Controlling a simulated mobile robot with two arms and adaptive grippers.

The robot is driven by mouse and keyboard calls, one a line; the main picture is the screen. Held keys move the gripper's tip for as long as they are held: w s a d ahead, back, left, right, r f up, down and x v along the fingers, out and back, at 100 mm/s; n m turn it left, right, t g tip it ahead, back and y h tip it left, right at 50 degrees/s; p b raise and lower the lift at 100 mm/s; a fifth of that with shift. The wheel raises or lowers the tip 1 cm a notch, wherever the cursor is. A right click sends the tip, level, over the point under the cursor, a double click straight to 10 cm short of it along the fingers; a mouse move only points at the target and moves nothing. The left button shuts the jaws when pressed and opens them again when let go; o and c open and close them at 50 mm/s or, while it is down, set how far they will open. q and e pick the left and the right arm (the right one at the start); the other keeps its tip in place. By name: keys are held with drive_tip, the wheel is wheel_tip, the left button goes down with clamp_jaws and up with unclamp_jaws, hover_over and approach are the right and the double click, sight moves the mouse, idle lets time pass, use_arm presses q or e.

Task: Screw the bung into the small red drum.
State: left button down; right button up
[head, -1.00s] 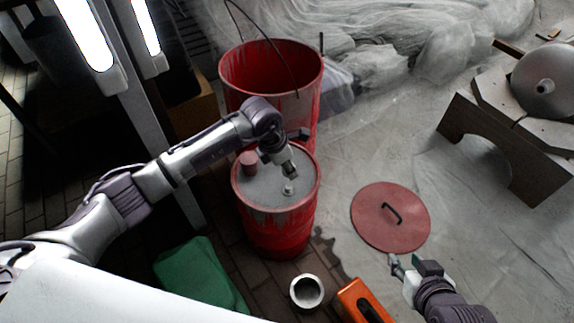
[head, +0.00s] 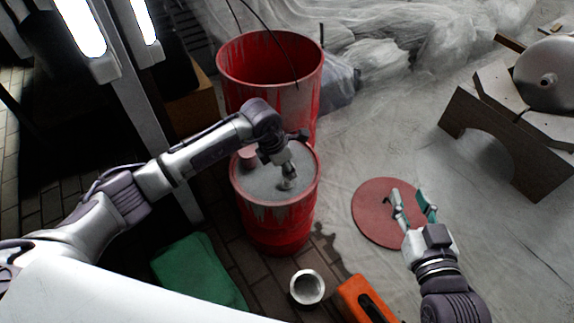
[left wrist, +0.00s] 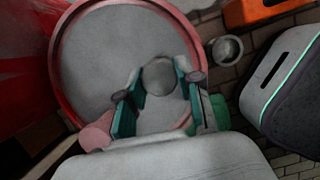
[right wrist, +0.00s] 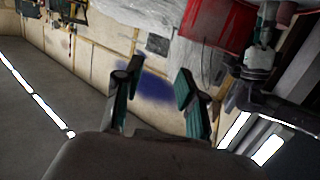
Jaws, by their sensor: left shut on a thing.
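The small red drum (head: 275,232) stands upright with a grey top inside a red rim; the drum top also shows in the left wrist view (left wrist: 95,55). My left gripper (head: 288,183) points down at the drum top, right of its middle. In the left wrist view its fingers are shut on the round grey bung (left wrist: 159,77). The bung's lower end and the hole are hidden, so I cannot tell how deep it sits. My right gripper (head: 414,207) is open and empty, in front of the red lid; its spread fingers show in the right wrist view (right wrist: 158,92).
A short pinkish-red cylinder (head: 247,157) stands on the drum top. A large open red drum (head: 262,95) is behind. A round red lid (head: 372,215) lies on the sheeted floor. A metal cup (head: 307,288), orange case (head: 362,298) and green cloth (head: 197,268) lie in front.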

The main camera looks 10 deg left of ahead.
sight(287, 180)
use_arm(q)
drive_tip(key=shift+f+b, duration=0.45)
drive_tip(key=shift+f, duration=0.7)
use_arm(e)
wheel_tip(287, 180, up, 7)
drive_tip(key=a+t+y, duration=0.1)
drive_tip(key=t, duration=0.3)
drive_tip(key=shift+w+f, duration=0.15)
use_arm(q)
drive_tip(key=shift+f+b, duration=0.15)
drive_tip(key=shift+b, duration=0.2)
use_arm(e)
drive_tip(key=shift+t, duration=0.3)
use_arm(q)
drive_tip(key=shift+f, duration=0.2)
use_arm(e)
drive_tip(key=shift+a+r+t+y, duration=0.15)
drive_tip(key=shift+r+t+y, duration=0.35)
drive_tip(key=shift+r, duration=0.6)
drive_tip(key=shift+s+f, duration=0.2)
drive_tip(key=shift+f, duration=0.2)
use_arm(q)
drive_tip(key=shift+f, duration=0.1)
use_arm(e)
drive_tip(key=shift+r, duration=0.1)
